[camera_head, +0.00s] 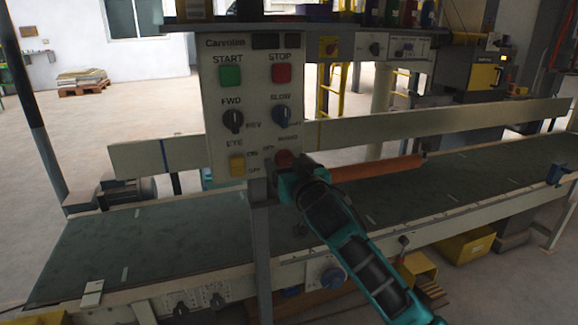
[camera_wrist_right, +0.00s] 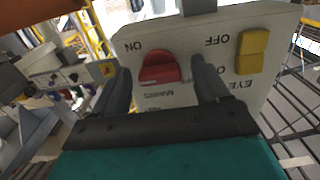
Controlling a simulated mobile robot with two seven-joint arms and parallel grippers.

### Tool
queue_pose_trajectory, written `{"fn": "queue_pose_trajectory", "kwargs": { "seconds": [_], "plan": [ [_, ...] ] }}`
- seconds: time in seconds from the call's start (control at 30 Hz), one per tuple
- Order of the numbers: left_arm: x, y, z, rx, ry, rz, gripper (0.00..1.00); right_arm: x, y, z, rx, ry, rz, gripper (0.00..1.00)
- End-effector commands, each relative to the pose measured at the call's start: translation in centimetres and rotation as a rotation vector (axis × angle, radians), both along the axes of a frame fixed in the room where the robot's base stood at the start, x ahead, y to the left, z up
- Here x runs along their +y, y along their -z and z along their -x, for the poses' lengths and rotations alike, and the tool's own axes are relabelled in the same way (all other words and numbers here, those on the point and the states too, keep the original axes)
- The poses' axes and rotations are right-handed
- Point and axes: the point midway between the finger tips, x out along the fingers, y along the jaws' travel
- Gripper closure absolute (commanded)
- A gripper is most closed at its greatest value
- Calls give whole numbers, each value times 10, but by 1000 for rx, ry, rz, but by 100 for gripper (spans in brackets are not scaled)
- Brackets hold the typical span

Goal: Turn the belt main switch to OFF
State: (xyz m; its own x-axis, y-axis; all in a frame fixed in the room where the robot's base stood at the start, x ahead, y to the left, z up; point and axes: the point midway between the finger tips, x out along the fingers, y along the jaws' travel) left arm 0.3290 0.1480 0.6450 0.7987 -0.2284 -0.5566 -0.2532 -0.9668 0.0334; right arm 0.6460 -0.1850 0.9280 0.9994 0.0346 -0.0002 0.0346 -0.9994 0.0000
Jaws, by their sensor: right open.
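The belt main switch is a red knob (camera_head: 284,158) at the lower right of the grey control panel (camera_head: 240,130). In the right wrist view the panel appears upside down, and the red knob (camera_wrist_right: 160,70) sits between the ON and OFF marks; which one it points to I cannot tell. My right gripper (camera_head: 287,168) is at the panel's lower right corner, partly hiding the knob. In the wrist view its open fingers (camera_wrist_right: 162,82) stand one on each side of the knob, with no clear contact visible. My left gripper is not in view.
A yellow EYE switch (camera_head: 237,166) sits left of the knob in the head view. A green conveyor belt (camera_head: 150,240) with a side rail runs behind the panel post.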

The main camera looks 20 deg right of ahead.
Motion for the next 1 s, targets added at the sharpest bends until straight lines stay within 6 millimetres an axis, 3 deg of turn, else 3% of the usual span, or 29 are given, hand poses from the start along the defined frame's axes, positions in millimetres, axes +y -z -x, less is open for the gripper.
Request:
{"fn": "queue_pose_trajectory", "kwargs": {
  "seconds": [0.1, 0.7, 1.0],
  "plan": [
    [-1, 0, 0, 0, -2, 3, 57, 0, 0, 0, 0, 0, 0, 26],
    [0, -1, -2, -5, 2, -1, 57, 0, 0, 1, 0, 0, 0, 82],
    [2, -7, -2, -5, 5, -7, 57, 0, -1, 0, 0, 0, 42, 82]
  ]
}}
